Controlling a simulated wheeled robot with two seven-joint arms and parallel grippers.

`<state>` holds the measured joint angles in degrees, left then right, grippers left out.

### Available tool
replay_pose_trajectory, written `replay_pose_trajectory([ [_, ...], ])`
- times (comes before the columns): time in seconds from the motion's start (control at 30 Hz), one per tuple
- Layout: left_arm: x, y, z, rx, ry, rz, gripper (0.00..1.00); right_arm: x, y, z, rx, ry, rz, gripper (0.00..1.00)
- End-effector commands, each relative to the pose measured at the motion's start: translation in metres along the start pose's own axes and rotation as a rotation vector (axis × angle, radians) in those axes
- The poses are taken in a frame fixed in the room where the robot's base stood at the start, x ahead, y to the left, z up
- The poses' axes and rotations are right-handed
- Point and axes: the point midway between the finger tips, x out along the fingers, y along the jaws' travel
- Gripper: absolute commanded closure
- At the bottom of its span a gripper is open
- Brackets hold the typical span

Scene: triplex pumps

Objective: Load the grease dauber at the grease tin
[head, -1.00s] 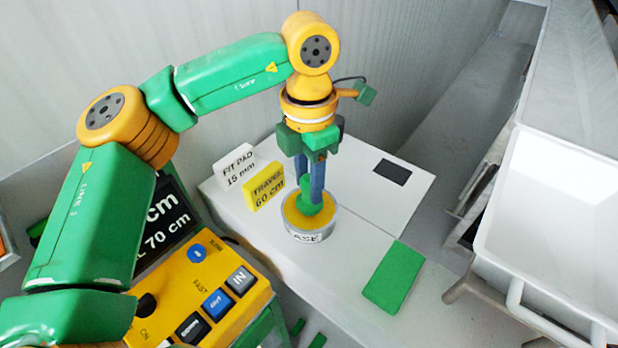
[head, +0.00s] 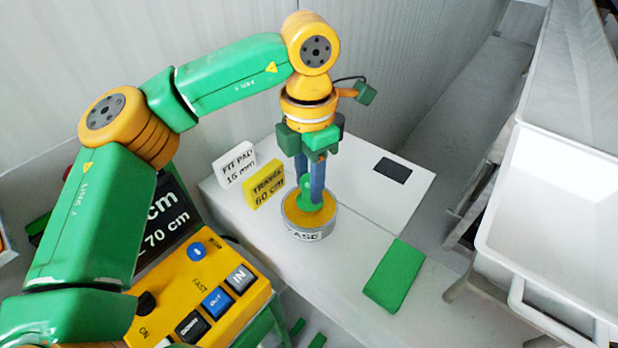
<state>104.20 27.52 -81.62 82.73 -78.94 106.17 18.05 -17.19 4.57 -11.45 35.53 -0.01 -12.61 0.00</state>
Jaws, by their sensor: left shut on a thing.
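The grease tin (head: 308,236) is a round metal can with yellow-orange grease inside and dark letters on its side. It stands on the light bench top. My left gripper (head: 311,198) points straight down over it, fingertips at the tin's mouth. It is shut on the grease dauber (head: 306,184), a green piece between the blue-grey fingers. The dauber's lower end is hidden by the fingers and the grease, so I cannot tell how deep it sits. My right gripper is not in view.
A white sign (head: 235,164) and a yellow sign (head: 264,186) stand left of the tin. A green pad (head: 394,276) lies to its right, a dark rectangle (head: 390,171) behind. A yellow control box (head: 205,290) is front left, a white tray (head: 545,215) at right.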

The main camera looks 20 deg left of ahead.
Motion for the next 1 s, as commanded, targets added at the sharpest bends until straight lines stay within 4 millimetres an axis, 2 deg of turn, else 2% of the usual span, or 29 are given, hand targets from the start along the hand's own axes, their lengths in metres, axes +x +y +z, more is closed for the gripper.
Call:
replay_pose_trajectory([
  [0.27, -0.001, -0.001, -0.001, 0.001, 0.005, -0.002, 1.00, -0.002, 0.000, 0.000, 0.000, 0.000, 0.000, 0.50],
  [0.83, -0.066, 0.000, 0.000, 0.001, 0.002, -0.001, 1.00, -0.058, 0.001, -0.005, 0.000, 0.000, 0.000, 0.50],
  [1.0, -0.071, 0.000, 0.000, 0.001, 0.002, -0.001, 1.00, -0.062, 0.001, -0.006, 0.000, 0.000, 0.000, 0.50],
])
